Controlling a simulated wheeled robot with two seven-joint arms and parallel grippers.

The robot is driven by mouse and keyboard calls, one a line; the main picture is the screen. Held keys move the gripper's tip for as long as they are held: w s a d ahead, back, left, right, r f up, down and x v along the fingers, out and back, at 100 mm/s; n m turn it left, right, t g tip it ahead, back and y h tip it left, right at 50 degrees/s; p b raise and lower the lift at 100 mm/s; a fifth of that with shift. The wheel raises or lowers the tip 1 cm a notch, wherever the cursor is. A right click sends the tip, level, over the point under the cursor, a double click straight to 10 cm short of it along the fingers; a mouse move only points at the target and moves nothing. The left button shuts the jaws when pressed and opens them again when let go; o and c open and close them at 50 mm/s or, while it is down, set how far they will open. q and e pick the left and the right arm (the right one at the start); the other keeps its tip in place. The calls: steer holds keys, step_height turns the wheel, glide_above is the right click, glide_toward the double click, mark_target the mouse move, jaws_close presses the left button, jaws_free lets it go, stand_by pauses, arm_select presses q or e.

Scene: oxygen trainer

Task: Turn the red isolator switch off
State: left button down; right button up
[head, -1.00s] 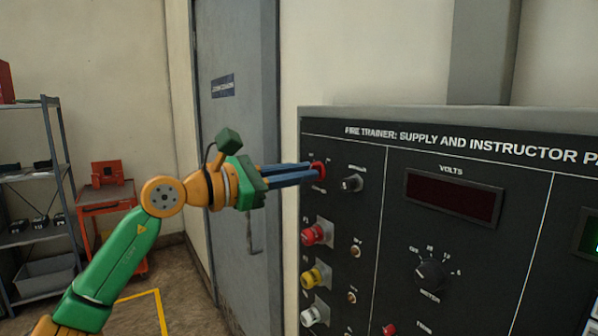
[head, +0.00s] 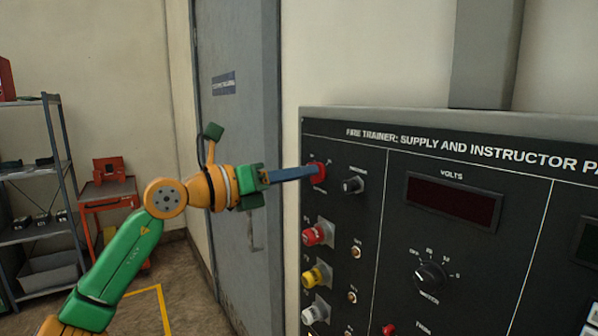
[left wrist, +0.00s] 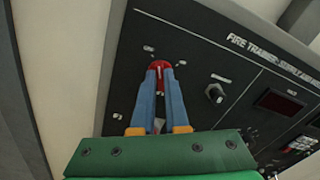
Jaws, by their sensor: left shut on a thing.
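The red isolator switch (head: 319,171) is a round red knob at the upper left of the black trainer panel (head: 345,222). In the left wrist view the red switch (left wrist: 160,64) shows between and just beyond the two blue fingertips. My left gripper (head: 311,174) reaches it from the left, with its fingers shut on the knob. The left wrist view shows the same gripper (left wrist: 162,74) from behind, its fingers converging on the knob. The fingers partly cover the knob. My right gripper is out of view.
A small black knob (head: 353,185) sits close to the right of the switch. Red (head: 314,235), yellow (head: 313,277) and white (head: 312,313) terminals stick out below. The volts display (head: 453,199) is dark. A grey door (head: 238,130) stands behind my arm.

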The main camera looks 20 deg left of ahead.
arm_select(q)
steer(key=shift+n, duration=1.8)
steer(key=c, duration=1.1)
jaws_free()
steer(key=shift+o, duration=0.9)
steer(key=shift+w+d+f, duration=0.1)
steer(key=shift+w, duration=0.05)
steer(key=b+v, duration=0.3)
steer(key=v, duration=0.4)
